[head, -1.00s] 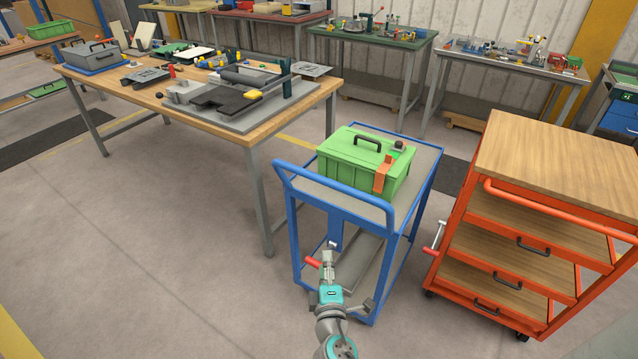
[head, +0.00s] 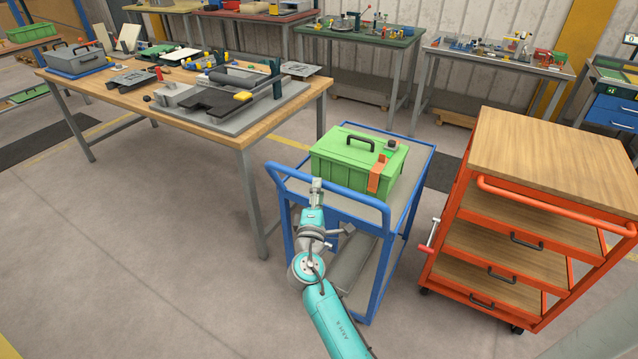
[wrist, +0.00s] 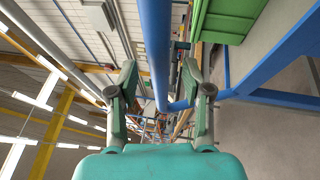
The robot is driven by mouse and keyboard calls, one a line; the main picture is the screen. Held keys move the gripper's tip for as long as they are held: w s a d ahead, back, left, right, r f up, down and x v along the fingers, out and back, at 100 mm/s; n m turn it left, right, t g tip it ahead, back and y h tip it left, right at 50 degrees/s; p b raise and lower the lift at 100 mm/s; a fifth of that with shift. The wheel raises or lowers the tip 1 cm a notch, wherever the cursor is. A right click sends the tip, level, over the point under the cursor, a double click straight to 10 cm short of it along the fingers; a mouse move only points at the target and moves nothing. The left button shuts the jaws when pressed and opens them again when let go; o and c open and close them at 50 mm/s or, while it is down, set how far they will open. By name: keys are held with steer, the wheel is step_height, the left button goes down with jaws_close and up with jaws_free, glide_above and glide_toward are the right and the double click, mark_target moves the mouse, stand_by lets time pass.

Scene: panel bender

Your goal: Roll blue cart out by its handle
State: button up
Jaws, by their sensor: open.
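The blue cart (head: 381,270) stands between the workbench and the orange cart. Its blue handle (head: 348,195) is a bar along its near, upper side. My gripper (head: 317,184) is at that bar, left of its middle, with the arm reaching up from below. In the wrist view, my gripper (wrist: 160,72) is open, and the blue handle (wrist: 156,45) runs lengthwise between its two fingers in the picture. I cannot tell how deep the bar sits or whether it is touched. A green box (head: 350,163) with a black handle and orange latch sits on the cart's top.
The wooden workbench (head: 225,131) with tools is close on the left. The orange drawer cart (head: 545,150) is close on the right, a red-ended lever (head: 430,236) on its side. Grey floor (head: 150,260) is open at the front left. More benches line the back wall.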

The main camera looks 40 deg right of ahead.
steer(key=shift+x, duration=1.7)
steer(key=shift+s, duration=0.1)
jaws_close()
